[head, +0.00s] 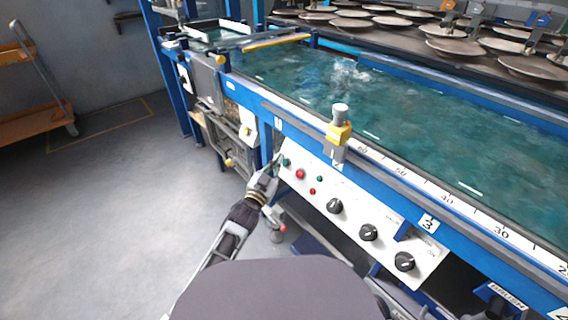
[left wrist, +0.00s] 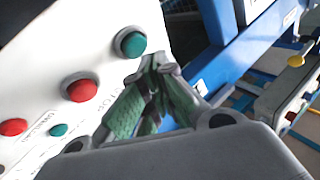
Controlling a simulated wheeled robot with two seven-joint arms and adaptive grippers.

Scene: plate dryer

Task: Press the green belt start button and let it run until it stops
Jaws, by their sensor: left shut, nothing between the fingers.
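The white control panel (head: 360,215) is fixed on the front of the blue machine frame. Its larger green button (head: 286,162) sits at the upper left end, with a red button (head: 300,174) beside it. My left gripper (head: 276,162) is shut and empty at that end of the panel. In the left wrist view the green button (left wrist: 131,43) shows whole, just up and left of the closed fingertips (left wrist: 157,62). I cannot tell whether they touch the panel. The red button (left wrist: 81,88) lies further left. The belt (head: 410,120) is a wet-looking green surface behind the panel.
A smaller green button (head: 320,179), a smaller red button (head: 312,191) and black knobs (head: 368,232) share the panel. A yellow and grey fitting (head: 339,130) stands on the scale rail above. Round plates (head: 454,47) line the back. The floor (head: 110,200) at left is open.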

